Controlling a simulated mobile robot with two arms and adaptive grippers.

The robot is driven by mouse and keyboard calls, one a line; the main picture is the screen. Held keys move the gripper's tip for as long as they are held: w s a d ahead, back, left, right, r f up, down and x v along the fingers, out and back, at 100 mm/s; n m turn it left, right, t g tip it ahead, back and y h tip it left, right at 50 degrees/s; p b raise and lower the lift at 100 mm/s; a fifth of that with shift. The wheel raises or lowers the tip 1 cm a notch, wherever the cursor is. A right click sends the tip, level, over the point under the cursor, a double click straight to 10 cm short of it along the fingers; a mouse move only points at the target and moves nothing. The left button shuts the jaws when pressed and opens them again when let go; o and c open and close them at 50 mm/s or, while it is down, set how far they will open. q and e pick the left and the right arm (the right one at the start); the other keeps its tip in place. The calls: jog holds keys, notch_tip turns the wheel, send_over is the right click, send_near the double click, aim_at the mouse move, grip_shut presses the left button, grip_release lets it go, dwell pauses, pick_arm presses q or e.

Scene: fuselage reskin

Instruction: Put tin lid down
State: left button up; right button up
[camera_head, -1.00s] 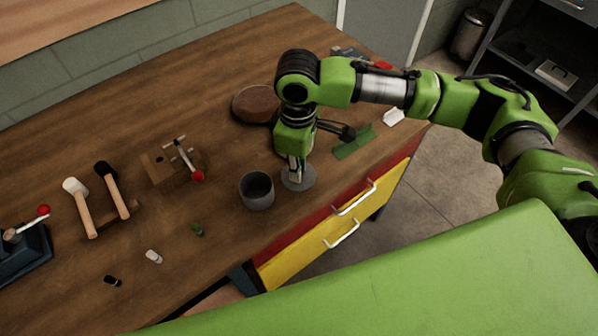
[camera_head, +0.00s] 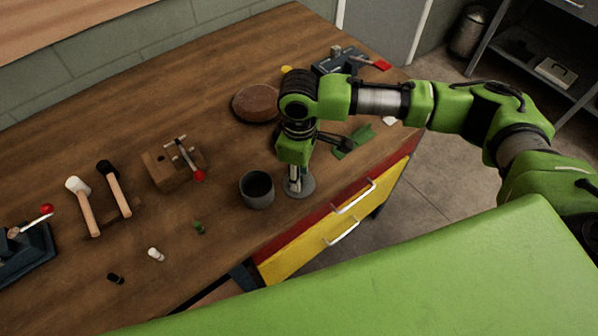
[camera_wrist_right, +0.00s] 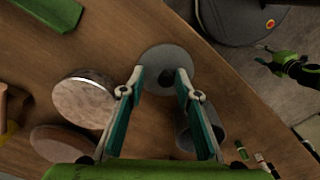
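The grey tin lid (camera_head: 306,188), a round disc, appears to lie flat on the wooden bench, right of the open grey tin (camera_head: 257,203). In the right wrist view the lid (camera_wrist_right: 153,54) shows a small dark knob in its middle. My right gripper (camera_head: 295,184) points down over the lid. Its fingers (camera_wrist_right: 160,76) stand apart on either side of the knob, with gaps visible. The tin (camera_wrist_right: 208,117) is partly hidden behind one finger there. A green arm end, likely my left gripper (camera_wrist_right: 268,56), shows small at the right of the wrist view.
A round brown block (camera_head: 255,103) stands behind the gripper. A green piece (camera_head: 354,140) lies to its right. The bench's front edge, above the yellow drawer (camera_head: 330,238), is close. Two hammers (camera_head: 84,205) and a wooden block with a red-tipped lever (camera_head: 172,168) are left.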

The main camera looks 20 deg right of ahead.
notch_tip(320, 180, up, 12)
jog(key=b, duration=0.1)
jog(key=shift+b, duration=0.3)
dwell(0.5)
